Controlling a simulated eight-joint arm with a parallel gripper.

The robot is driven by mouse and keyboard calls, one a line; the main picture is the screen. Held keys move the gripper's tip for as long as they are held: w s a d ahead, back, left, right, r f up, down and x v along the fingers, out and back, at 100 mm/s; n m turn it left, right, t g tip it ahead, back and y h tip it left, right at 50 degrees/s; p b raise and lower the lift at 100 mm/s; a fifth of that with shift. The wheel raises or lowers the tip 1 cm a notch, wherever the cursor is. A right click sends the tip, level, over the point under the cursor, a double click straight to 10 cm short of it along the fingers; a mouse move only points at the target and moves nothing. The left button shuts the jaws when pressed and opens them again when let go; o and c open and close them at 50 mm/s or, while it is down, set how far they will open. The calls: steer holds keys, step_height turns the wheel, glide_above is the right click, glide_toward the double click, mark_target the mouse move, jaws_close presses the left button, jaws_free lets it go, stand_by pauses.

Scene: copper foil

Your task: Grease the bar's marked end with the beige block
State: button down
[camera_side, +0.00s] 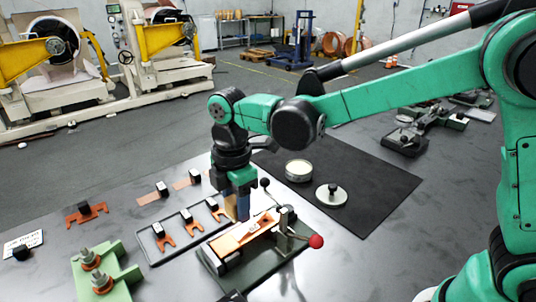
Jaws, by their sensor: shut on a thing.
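The copper bar (238,238) lies in a dark green bench fixture (272,262) with a lever that ends in a red knob (316,241). A small pale patch shows on the bar; I cannot tell whether it is the mark. My gripper (237,208) points down just above and behind the bar. It is shut on the beige block (243,208), which is mostly hidden between the bluish fingers. I cannot tell whether the block touches the bar.
A black mat (385,190) holds an open round tin (299,170) and a knobbed lid (331,194). A tray (162,258) with copper forks lies left of the fixture. A green stand (118,272) is at front left. More copper pieces (86,214) lie behind.

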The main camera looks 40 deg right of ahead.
mark_target(239, 236)
steer(key=shift+r, duration=1.25)
steer(key=shift+f, duration=0.2)
steer(key=shift+w+f, duration=0.1)
steer(key=shift+f, duration=3.5)
steer(key=shift+a+f, duration=0.25)
steer(key=shift+a, duration=2.65)
steer(key=shift+d, duration=2.85)
steer(key=shift+d+r, duration=0.1)
steer(key=shift+r, duration=3.95)
